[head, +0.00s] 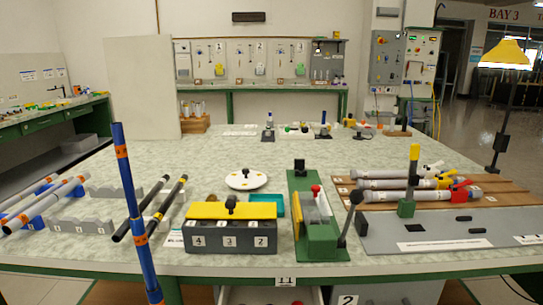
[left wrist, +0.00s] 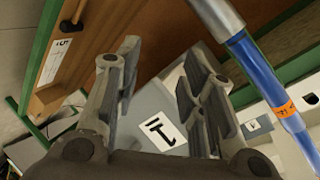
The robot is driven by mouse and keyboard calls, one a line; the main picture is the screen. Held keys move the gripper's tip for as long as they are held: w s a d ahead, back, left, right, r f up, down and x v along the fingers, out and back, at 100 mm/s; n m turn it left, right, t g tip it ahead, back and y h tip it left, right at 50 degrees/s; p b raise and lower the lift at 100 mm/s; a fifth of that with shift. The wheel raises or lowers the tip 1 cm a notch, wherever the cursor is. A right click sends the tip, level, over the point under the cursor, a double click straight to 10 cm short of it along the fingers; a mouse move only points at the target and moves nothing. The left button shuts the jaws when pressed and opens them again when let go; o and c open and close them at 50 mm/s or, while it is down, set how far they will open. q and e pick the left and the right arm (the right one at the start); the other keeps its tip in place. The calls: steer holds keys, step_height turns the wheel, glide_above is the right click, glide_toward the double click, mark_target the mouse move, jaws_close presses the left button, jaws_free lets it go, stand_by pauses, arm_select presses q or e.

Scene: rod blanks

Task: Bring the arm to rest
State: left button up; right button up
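My left gripper (left wrist: 158,88) shows in the left wrist view with its two fingers spread apart and nothing between them. It is not seen in the head view. My right gripper is in neither view. Two black rods (head: 142,208) (head: 165,208) lie side by side across grey notched racks (head: 80,225) on the table's left. Pale grey rods with orange bands (head: 45,205) lie further left. A blue pole with orange bands (head: 130,185) stands slightly tilted at the front left; it also shows right of the gripper in the left wrist view (left wrist: 262,85), apart from the fingers.
A grey box with a yellow top (head: 232,232) and a green fixture (head: 318,235) stand at the table's front (head: 400,267). Clamped grey tubes (head: 400,184) lie on brown boards at right. The left wrist view shows a wooden panel (left wrist: 75,60) and a numbered plate (left wrist: 160,133).

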arm_select(q)
steer(key=s+a+f+n+g+y, duration=0.1)
steer(key=s+f+n+g, duration=0.3)
steer(key=s+n+g, duration=0.8)
steer(key=s+f+m+p, duration=0.2)
steer(key=s+f+p, duration=0.2)
steer(key=f+p, duration=0.75)
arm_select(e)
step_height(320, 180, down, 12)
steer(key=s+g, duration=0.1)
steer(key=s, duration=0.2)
arm_select(q)
steer(key=s+a+f+p, duration=0.1)
steer(key=s+f+p, duration=0.2)
steer(key=s+p, duration=0.2)
steer(key=s+a+f+p, duration=0.2)
steer(key=s+f+p, duration=0.1)
steer(key=s, duration=0.8)
steer(key=shift+a+y+p, duration=0.15)
steer(key=shift+y+p, duration=0.15)
steer(key=shift+p, duration=0.55)
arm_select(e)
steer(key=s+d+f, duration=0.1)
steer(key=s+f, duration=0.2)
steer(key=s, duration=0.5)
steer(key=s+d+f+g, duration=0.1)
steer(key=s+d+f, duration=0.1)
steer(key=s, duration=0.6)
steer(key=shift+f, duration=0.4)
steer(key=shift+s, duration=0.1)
